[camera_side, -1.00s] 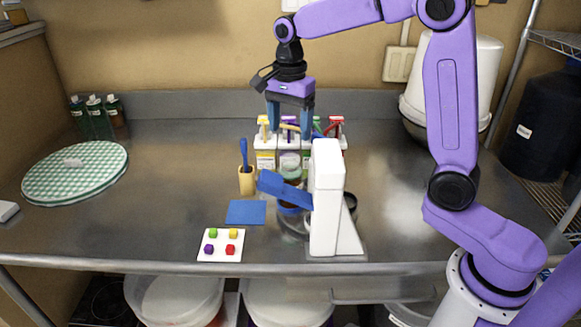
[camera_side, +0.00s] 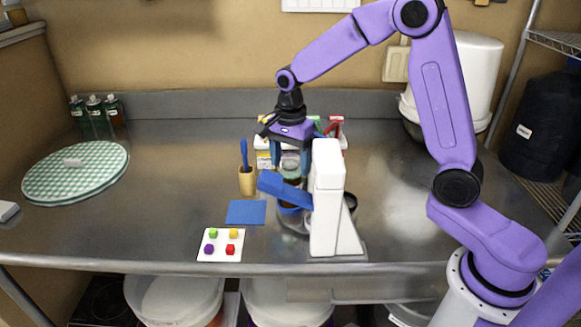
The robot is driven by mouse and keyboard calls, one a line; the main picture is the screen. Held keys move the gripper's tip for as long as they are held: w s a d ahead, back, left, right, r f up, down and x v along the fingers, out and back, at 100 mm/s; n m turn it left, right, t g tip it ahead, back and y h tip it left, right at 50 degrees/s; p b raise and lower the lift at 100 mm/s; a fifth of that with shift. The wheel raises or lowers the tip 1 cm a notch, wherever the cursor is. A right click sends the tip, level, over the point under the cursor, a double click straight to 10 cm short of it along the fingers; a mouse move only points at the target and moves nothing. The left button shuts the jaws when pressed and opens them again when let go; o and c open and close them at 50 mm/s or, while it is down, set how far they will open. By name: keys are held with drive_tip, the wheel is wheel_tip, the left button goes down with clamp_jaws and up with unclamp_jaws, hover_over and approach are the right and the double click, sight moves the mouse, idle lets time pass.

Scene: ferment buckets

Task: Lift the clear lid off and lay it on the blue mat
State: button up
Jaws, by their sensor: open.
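The blue mat (camera_side: 246,212) lies flat and bare on the steel counter. A small round clear container (camera_side: 290,168) stands behind the blue arm of a white device. The clear lid is too small and hidden to tell apart from the container's top. My gripper (camera_side: 290,160) points down with its two blue fingers spread, one on each side of the container's top. I cannot tell whether the fingers touch it. The right finger is partly hidden by the white device.
The white device (camera_side: 327,200) with its raised blue arm (camera_side: 284,190) stands in front of my gripper. A wooden cup (camera_side: 247,181) with a blue-handled tool stands to the left. A white card (camera_side: 221,245) with coloured cubes lies in front.

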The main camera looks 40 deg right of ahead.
sight(290, 158)
drive_tip(key=c, duration=1.1)
drive_tip(key=shift+r, duration=0.1)
wheel_tip(290, 158, up, 9)
drive_tip(key=shift+f, duration=0.15)
drive_tip(key=shift+w+a+r, duration=0.15)
drive_tip(key=shift+a+r, duration=0.05)
drive_tip(key=w+a+f+m, duration=0.1)
drive_tip(key=w+a+f, duration=0.1)
drive_tip(key=f, duration=0.3)
drive_tip(key=w+a+f+m, duration=0.1)
drive_tip(key=w+a+f, duration=0.1)
drive_tip(key=a+f, duration=0.2)
drive_tip(key=w+a+f, duration=0.2)
drive_tip(key=a+f, duration=0.1)
drive_tip(key=f, duration=0.3)
drive_tip(key=shift+w+f+m, duration=0.3)
drive_tip(key=shift+f+m, duration=0.05)
drive_tip(key=shift+m, duration=0.05)
drive_tip(key=shift+f, duration=2.1)
